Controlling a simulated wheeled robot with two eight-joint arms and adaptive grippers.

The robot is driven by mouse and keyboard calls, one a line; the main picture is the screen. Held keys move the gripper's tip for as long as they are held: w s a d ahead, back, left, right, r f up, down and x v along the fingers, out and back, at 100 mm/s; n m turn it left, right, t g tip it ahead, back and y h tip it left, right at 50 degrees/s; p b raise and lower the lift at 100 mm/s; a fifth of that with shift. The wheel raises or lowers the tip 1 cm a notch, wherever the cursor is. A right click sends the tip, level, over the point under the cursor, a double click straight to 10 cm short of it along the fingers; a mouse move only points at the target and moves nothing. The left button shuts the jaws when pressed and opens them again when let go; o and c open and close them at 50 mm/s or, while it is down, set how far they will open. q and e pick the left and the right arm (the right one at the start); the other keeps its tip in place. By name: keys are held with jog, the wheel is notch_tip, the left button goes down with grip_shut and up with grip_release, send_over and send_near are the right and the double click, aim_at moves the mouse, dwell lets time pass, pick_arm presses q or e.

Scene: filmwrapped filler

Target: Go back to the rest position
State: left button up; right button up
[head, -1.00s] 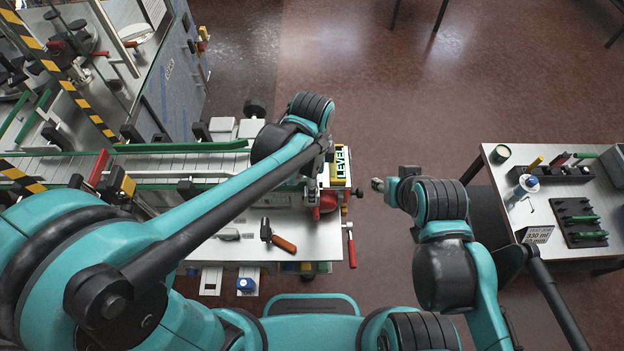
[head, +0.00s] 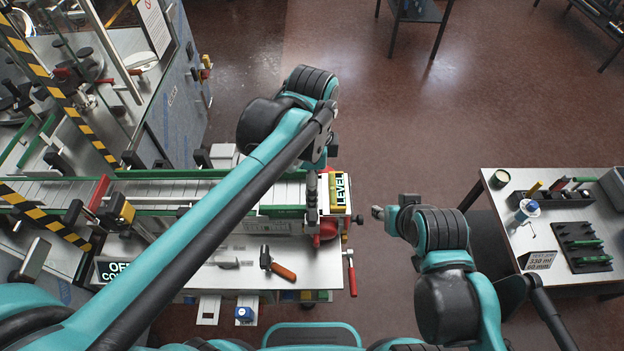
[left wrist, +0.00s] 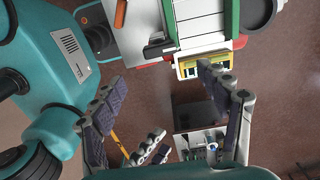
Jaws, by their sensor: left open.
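My left arm reaches across the head view from the lower left. Its wrist is above the right end of the conveyor (head: 180,188), and my left gripper (head: 320,195) is partly hidden there. In the left wrist view my left gripper (left wrist: 165,105) has its fingers spread, with nothing between them. The yellow-edged LEVEL box (head: 340,191) sits beside it at the conveyor's end. My right gripper (head: 378,212) is small in the head view, to the right of the conveyor end, over open floor. Its finger opening is not clear.
A hammer (head: 277,264) lies on the bench (head: 220,275) below the conveyor. A red-handled lever (head: 351,272) sticks out at its right edge. A side table (head: 490,200) with tools stands at right. Machinery fills the left. The floor between is clear.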

pick_arm(q)
jog(key=shift+r, duration=0.4)
jog(key=shift+f, duration=0.1)
jog(key=s+a+f+n+t+b, duration=0.2)
jog(key=a+f+n+t+b, duration=0.1)
jog(key=a+f+n+b, duration=0.5)
jog(key=s+a+f+n+t+b, duration=0.2)
jog(key=a+f+n+t+b, duration=0.2)
jog(key=a+f+n+b, duration=0.4)
notch_tip(320, 180, down, 5)
jog(key=shift+s+a+n, duration=0.4)
jog(key=shift+a+n, duration=0.7)
